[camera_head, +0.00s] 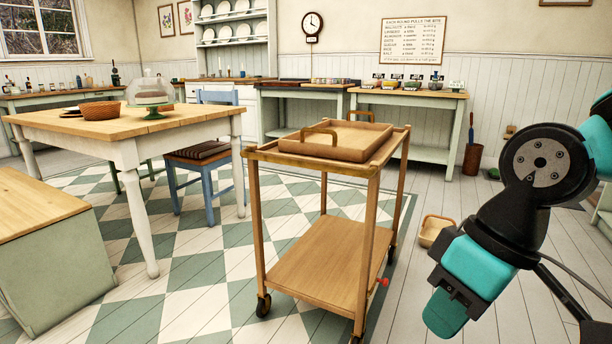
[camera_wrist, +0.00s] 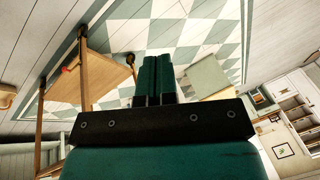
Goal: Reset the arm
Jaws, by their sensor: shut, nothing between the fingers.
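My arm with its teal and black links shows at the right of the head view, bent and hanging over the floor beside the trolley. My gripper shows in the wrist view (camera_wrist: 159,78), with its two dark green fingers side by side, shut and empty. In the head view the fingers cannot be made out clearly. The wooden trolley (camera_head: 318,262) stands left of my arm, apart from it. A wooden tray (camera_head: 338,150) with handles lies on the trolley's top. The trolley also shows in the wrist view (camera_wrist: 106,72), turned over by the camera's tilt.
A table (camera_head: 120,122) with a basket (camera_head: 100,110) and a glass dome (camera_head: 150,88) stands at the left, a blue chair (camera_head: 205,157) beside it. A small wooden basket (camera_head: 434,231) lies on the floor behind my arm. Floor between trolley and back benches looks open.

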